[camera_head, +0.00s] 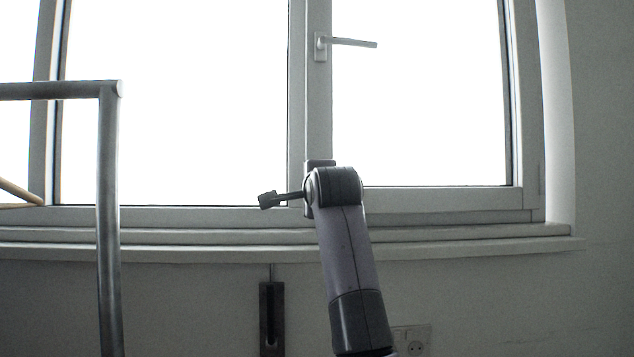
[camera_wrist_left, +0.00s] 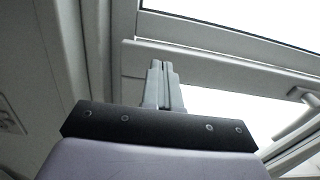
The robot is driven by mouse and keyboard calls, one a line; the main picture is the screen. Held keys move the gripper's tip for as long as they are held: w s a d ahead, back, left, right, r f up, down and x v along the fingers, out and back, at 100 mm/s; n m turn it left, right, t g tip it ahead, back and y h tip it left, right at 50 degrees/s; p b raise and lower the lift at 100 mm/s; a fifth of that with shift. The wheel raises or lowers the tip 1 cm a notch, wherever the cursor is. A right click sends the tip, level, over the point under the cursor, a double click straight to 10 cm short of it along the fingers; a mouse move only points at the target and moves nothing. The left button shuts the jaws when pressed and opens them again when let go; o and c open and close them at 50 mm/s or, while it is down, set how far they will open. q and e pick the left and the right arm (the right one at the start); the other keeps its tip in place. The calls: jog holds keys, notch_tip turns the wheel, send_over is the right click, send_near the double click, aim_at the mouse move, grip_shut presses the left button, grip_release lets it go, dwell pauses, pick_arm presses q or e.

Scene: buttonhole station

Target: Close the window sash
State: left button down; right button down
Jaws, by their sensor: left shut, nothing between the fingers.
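The window sash (camera_head: 440,197) is the right-hand pane with a pale grey frame. Its lever handle (camera_head: 350,43) sticks out horizontally to the right. In the left wrist view the sash stile (camera_wrist_left: 215,62) runs beside the fixed frame, its end visible. I cannot tell how wide any gap is. My left gripper (camera_head: 267,199) points left, low in front of the central post, on an arm rising from below. In the left wrist view its fingers (camera_wrist_left: 163,70) are together and empty, by the stile's edge. I cannot tell whether they touch it. My right gripper is not in view.
A windowsill (camera_head: 480,245) runs below the window. A grey metal rail (camera_head: 108,220) stands at the left. A dark slotted fitting (camera_head: 271,318) is on the wall under the sill, and a socket (camera_head: 415,340) is lower right. The wall right of the window is clear.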

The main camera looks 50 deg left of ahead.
pick_arm(q)
jog(key=shift+p+x, duration=0.7)
jog(key=shift+x, duration=2.05)
